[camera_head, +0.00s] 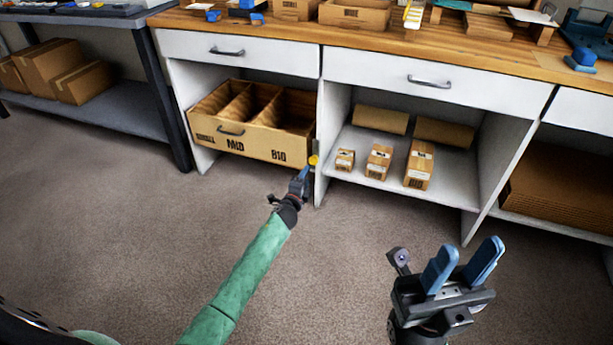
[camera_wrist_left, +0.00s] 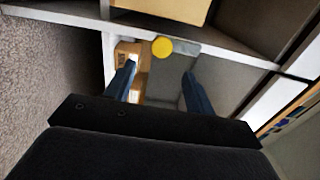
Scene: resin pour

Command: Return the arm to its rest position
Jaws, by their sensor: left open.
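My left arm (camera_head: 245,270), with a green sleeve, reaches forward from the lower left in the head view. Its gripper (camera_head: 304,174) is low in front of the upright panel between two cabinet bays. In the left wrist view its two dark blue fingers (camera_wrist_left: 158,88) are apart with nothing between them. A small round yellow thing (camera_head: 313,160) is just beyond the fingertips; it also shows in the left wrist view (camera_wrist_left: 162,47). I cannot tell whether the gripper touches it. My right gripper (camera_head: 467,258) is at the lower right, its blue fingers apart and empty.
Small cartons (camera_head: 379,162) stand on the shelf of the middle bay. The wooden worktop (camera_head: 290,36) is above. Carpet (camera_head: 110,220) left of the arm is clear.

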